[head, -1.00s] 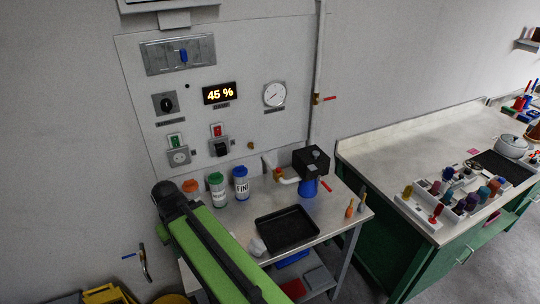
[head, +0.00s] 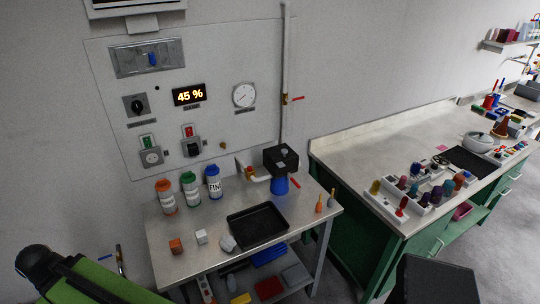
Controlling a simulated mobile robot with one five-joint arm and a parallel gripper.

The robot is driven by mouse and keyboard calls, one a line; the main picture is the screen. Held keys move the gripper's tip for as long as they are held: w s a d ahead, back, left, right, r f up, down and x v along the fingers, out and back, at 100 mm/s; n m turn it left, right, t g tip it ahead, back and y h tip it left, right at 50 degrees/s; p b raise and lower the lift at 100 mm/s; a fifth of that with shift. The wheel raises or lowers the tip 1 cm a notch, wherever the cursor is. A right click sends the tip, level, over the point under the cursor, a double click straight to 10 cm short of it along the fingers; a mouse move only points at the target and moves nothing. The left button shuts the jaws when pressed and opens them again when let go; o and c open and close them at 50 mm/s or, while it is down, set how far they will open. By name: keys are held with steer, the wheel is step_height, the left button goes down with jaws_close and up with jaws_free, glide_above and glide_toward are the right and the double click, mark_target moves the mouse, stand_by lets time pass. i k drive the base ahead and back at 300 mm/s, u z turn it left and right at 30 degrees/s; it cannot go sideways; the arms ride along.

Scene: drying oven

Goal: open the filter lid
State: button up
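A filter-like unit stands on the steel table against the wall in the head view. It has a black box-shaped top (head: 281,157) with a small knob-like part on it, and a blue bowl (head: 281,186) below. The black top sits on the bowl; I cannot tell where the lid's seam or hinge is. A pale pipe joins it from the left. My green arm link with a black end shows at the lower left, well away from the filter. My gripper is not in view.
On the table (head: 193,262) stand an orange-capped jar (head: 166,197), a green-capped jar (head: 191,190) and a blue-capped jar (head: 214,182). A black tray (head: 257,226) lies in front of the filter. A dark block fills the lower right.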

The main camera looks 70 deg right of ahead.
mark_target(281, 158)
steer(key=u, duration=0.05)
steer(key=k, duration=1.8)
steer(key=z, duration=0.75)
steer(key=i, duration=0.75)
steer(key=u, duration=0.05)
